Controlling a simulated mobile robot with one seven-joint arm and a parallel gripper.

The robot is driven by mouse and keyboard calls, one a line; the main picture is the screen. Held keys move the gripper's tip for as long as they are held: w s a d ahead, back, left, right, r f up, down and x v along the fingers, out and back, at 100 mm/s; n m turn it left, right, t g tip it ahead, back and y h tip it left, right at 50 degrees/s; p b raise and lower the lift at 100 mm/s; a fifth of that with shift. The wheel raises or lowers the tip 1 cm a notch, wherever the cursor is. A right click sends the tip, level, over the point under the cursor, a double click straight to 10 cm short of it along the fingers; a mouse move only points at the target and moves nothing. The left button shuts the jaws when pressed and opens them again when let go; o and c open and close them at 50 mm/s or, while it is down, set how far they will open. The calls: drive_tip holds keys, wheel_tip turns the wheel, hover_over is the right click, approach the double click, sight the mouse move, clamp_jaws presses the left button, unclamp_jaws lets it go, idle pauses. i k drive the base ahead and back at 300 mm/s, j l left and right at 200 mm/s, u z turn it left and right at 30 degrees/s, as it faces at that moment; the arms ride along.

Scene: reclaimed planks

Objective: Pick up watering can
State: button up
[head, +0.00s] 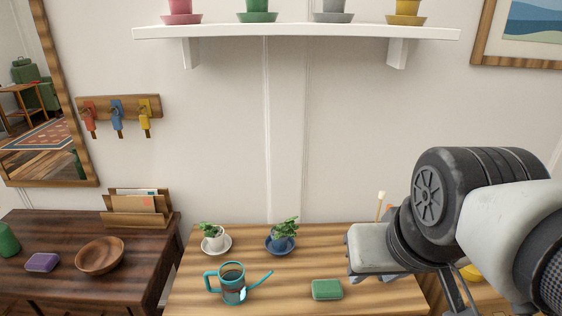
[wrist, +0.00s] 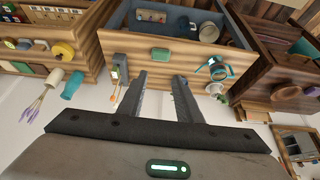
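The teal watering can (head: 232,284) stands upright on the light striped wooden cabinet, near its front left. Its spout points right and its handle is on the left. It also shows in the upside-down wrist view (wrist: 219,71), to the right of my fingers. My gripper (wrist: 159,80) is open and empty, with a clear gap between its two fingers. It is in the air, well apart from the can. In the head view my arm is at the right, and my fingers are only partly visible.
A green block (head: 327,289) lies right of the can. A white potted plant (head: 214,238) and a blue potted plant (head: 282,238) stand behind it. A dark sideboard (head: 70,235) is at left. A white shelf (head: 290,32) holds several pots. An open drawer (wrist: 225,54) holds several things.

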sight(231, 275)
drive_tip(key=u, duration=0.95)
drive_tip(key=i+j+z, duration=0.15)
drive_tip(key=j, duration=0.35)
drive_tip(key=i+j+z, duration=0.1)
drive_tip(key=j, duration=0.45)
drive_tip(key=j+z, duration=0.15)
drive_tip(key=j, duration=0.35)
drive_tip(key=i, duration=0.05)
